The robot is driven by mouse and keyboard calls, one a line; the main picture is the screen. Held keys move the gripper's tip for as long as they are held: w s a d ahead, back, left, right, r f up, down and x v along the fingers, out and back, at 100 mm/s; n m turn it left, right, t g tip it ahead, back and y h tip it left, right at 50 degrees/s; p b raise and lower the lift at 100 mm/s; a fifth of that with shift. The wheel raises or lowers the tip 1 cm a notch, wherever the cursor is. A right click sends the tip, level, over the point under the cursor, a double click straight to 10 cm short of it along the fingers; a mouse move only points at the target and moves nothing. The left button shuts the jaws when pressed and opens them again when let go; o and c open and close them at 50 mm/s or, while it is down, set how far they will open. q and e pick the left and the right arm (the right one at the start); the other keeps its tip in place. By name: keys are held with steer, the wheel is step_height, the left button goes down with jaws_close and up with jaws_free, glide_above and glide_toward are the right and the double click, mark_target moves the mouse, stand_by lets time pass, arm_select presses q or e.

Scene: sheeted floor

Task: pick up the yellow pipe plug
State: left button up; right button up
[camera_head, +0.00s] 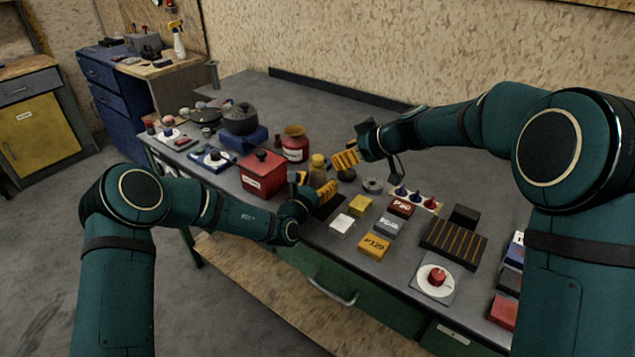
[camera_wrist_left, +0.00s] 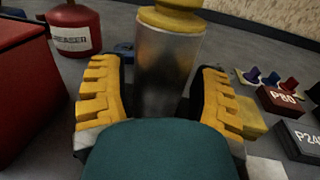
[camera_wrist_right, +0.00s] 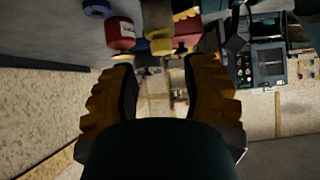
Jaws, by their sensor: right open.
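The yellow pipe plug (camera_head: 318,160) sits on top of an upright grey metal pipe (camera_head: 317,176). In the left wrist view, the plug (camera_wrist_left: 172,18) caps the pipe (camera_wrist_left: 166,72) at the top edge. My left gripper (camera_head: 313,184) has its yellow fingers on both sides of the pipe, below the plug, with the pads against it. My right gripper (camera_head: 345,159) is open and empty, to the right of the plug and apart from it. In the right wrist view the scene is upside down, and the plug (camera_wrist_right: 160,42) shows beyond the fingertips.
A red box (camera_head: 263,173) and a red canister (camera_head: 295,145) stand left of the pipe. Small labelled blocks (camera_head: 374,246), a slotted dark block (camera_head: 453,243) and cones (camera_head: 415,197) lie to the right. The grey bench (camera_head: 330,105) is clear behind.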

arm_select(q)
steer(key=c, duration=0.8)
arm_select(e)
steer(key=o, duration=0.4)
steer(key=m+g+h, duration=0.2)
steer(key=m+h, duration=0.8)
steer(key=m, duration=0.6)
glide_toward(318, 157)
steer(key=shift+x, duration=5.15)
